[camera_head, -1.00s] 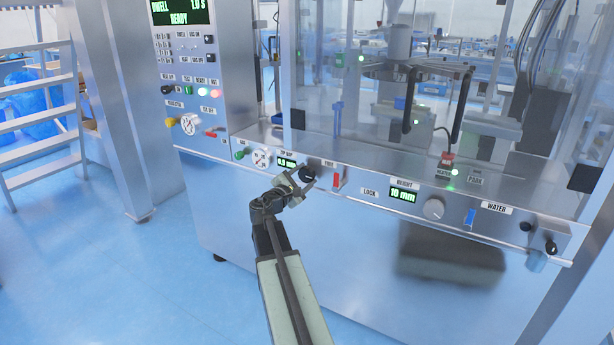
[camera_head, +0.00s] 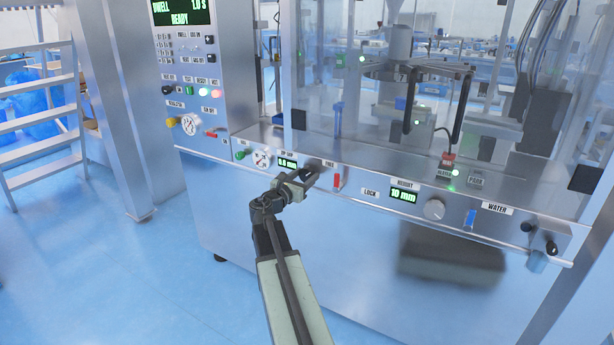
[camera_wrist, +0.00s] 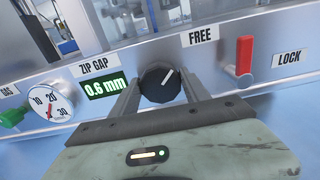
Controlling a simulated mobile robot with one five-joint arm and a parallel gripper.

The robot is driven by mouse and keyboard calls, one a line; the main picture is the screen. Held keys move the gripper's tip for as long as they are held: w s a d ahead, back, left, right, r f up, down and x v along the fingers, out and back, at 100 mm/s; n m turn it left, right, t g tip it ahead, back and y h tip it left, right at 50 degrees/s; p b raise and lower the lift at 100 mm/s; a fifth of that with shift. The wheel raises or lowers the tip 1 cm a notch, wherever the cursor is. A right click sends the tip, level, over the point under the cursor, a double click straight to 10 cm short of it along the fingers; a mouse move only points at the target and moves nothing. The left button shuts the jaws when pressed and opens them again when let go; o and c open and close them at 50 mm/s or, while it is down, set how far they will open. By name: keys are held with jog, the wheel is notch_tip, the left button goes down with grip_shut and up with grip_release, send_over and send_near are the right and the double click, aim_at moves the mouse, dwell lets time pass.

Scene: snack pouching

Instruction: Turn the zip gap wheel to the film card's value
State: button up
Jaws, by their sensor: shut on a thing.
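The zip gap wheel is a black round knob (camera_wrist: 158,82) with a white pointer line, tilted up and to the right in the wrist view. My gripper (camera_wrist: 160,90) has one finger on each side of the knob and is shut on it. In the head view my gripper (camera_head: 308,176) reaches the front panel at this knob and mostly hides it. The green zip gap display (camera_wrist: 105,86) beside it reads 0.6 mm; it also shows in the head view (camera_head: 287,163). I cannot make out a film card in either view.
A red lever (camera_wrist: 244,55) stands upright between the FREE and LOCK labels, just right of the knob. A round gauge (camera_wrist: 48,105) and a green valve handle (camera_wrist: 14,115) sit to the left. The height display (camera_head: 404,195) reads 10 mm. Open floor lies left.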

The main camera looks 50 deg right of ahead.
jog(key=shift+w+a+n, duration=0.1)
jog(key=shift+w+n, duration=0.2)
jog(key=shift+n, duration=0.1)
jog(key=o, duration=1.4)
jog(key=shift+c, duration=0.2)
jog(key=shift+s, duration=0.1)
jog(key=v, duration=0.7)
jog(key=shift+a, duration=0.4)
